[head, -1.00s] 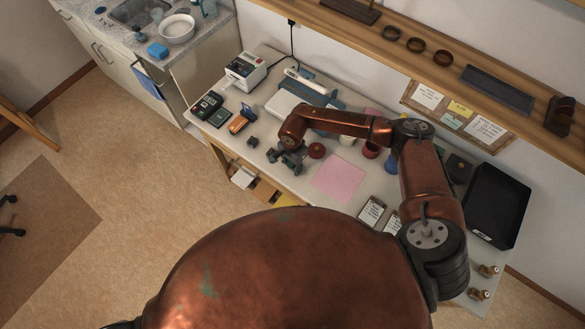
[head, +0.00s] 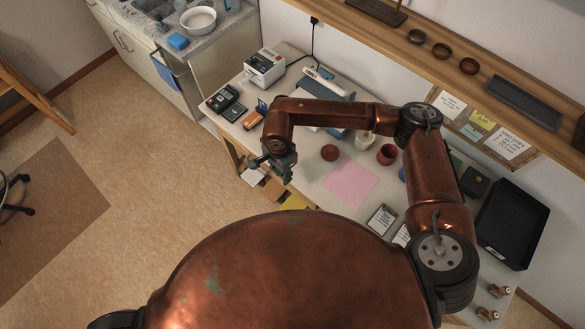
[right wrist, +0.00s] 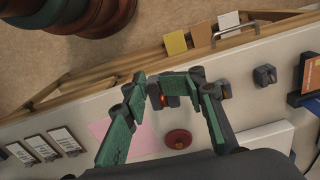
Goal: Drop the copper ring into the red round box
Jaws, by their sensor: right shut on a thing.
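My right gripper (head: 271,164) is held above the table's front edge, left of the pink sheet. In the right wrist view its fingers (right wrist: 168,90) close on a small thing with a copper-orange glint, the copper ring (right wrist: 164,99), which is mostly hidden among dark grey parts. The red round box (head: 387,155) stands open on the table, well to the right of the gripper, with a dark inside. A round red lid with a knob (head: 329,152) lies apart from it, and also shows in the wrist view (right wrist: 178,139). My left gripper is out of view.
A pink sheet (head: 349,185) lies in front of the lid and box. A white pot (head: 365,139) stands beside the box. Card readers (head: 222,98) and a label printer (head: 265,67) are at the left. A black tray (head: 512,224) is at the right. Small dark blocks (right wrist: 265,75) stand near the table edge.

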